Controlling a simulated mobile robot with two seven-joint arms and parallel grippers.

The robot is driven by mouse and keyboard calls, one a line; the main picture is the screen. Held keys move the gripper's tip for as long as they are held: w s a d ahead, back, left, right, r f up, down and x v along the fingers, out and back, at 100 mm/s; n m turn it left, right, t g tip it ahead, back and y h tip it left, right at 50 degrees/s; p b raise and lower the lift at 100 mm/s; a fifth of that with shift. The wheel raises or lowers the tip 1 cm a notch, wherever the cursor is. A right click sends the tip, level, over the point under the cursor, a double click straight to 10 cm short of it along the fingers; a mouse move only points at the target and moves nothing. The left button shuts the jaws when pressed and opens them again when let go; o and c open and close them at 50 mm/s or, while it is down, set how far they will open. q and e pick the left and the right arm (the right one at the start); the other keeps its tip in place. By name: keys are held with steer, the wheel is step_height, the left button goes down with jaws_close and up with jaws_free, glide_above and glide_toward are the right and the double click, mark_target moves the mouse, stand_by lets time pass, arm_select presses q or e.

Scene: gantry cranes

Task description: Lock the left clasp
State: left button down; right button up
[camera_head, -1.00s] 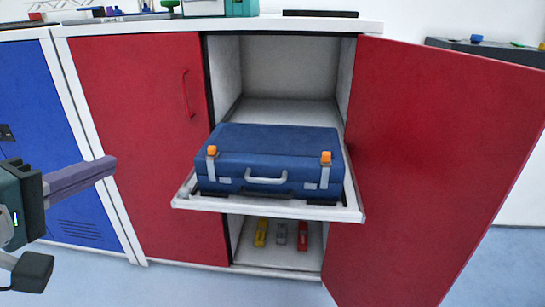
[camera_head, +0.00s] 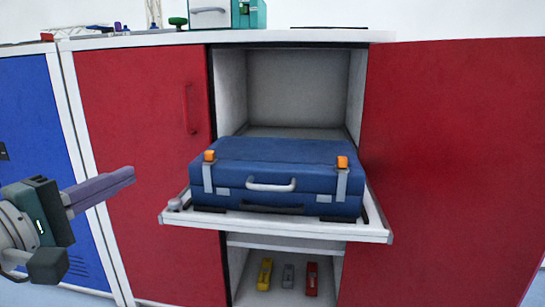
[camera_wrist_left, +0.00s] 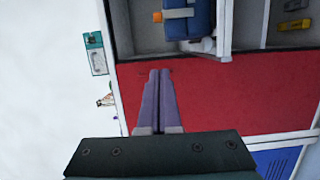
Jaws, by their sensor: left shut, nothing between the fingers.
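A blue case (camera_head: 275,176) lies on a white pull-out shelf (camera_head: 300,226) in front of the open cabinet. Its left clasp (camera_head: 208,172) has an orange tab at the top and a grey strap down the front. The right clasp (camera_head: 342,176) looks alike. Whether either is locked I cannot tell. My left gripper (camera_head: 130,175) is shut and empty, in front of the closed red door, left of and apart from the case. In the left wrist view its purple fingers (camera_wrist_left: 159,78) lie together, with part of the case (camera_wrist_left: 202,18) and an orange tab beyond. My right gripper is not in view.
The closed red door (camera_head: 140,130) is left of the opening, the open red door (camera_head: 455,160) right of it. A teal-and-white device (camera_head: 228,14) stands on the countertop.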

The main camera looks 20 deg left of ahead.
mark_target(211, 156)
arm_select(q)
steer(key=w+b, duration=0.3)
steer(key=w, duration=0.6)
steer(key=shift+w+b, duration=0.4)
steer(key=d, duration=0.3)
steer(key=shift+w+d, duration=0.2)
steer(key=shift+w, duration=0.15)
steer(key=shift+w+d, duration=0.1)
steer(key=shift+d, duration=0.25)
steer(key=shift+d+r, duration=0.1)
steer(key=shift+d, duration=0.3)
steer(key=shift+w+d+p, duration=0.2)
steer(key=shift+d+p, duration=0.1)
steer(key=shift+d, duration=0.3)
steer(key=shift+w+d+p, duration=0.15)
steer(key=shift+d+p, duration=0.1)
steer(key=shift+d, duration=0.3)
steer(key=shift+a, duration=0.1)
